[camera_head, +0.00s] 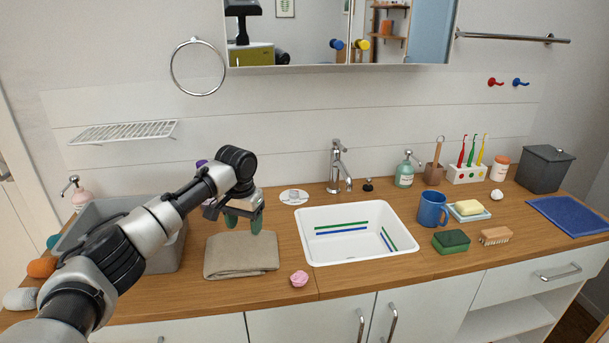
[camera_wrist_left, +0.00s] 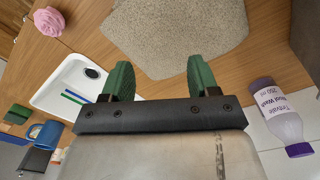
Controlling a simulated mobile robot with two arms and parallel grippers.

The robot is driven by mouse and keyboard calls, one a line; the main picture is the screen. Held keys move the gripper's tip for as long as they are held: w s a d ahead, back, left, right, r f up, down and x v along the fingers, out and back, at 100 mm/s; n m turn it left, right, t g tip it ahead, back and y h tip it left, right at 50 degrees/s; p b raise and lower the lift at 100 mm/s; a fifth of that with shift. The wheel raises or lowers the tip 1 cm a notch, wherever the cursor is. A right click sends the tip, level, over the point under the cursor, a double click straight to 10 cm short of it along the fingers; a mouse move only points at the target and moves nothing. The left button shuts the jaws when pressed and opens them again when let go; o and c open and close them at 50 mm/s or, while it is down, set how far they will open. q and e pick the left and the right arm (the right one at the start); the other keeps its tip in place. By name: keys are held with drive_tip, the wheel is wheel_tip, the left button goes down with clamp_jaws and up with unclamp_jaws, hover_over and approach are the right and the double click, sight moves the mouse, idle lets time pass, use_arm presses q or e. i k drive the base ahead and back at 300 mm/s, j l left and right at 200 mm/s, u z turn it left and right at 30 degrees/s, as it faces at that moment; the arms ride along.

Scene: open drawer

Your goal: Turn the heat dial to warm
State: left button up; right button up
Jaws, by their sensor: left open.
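No part is clearly marked as a heat dial in either view. A flat white oval piece (camera_head: 294,197) with a small grey shape on it lies on the counter left of the tap; I cannot tell if it is the dial. My left gripper (camera_head: 243,220) hangs over the counter to the left of that piece, above the back of the folded beige cloth (camera_head: 240,262). Its green fingers are apart with nothing between them, as the left wrist view (camera_wrist_left: 160,72) also shows. My right gripper is not in view.
A white sink (camera_head: 308,248) is right of the cloth, with the tap (camera_head: 337,165) behind it. A grey bin (camera_head: 165,255) stands partly behind my left arm. A pink rosette (camera_head: 299,279) lies near the front edge. A purple-capped bottle (camera_wrist_left: 280,115) is beside the gripper.

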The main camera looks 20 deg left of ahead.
sight(293, 194)
drive_tip(key=i, duration=1.05)
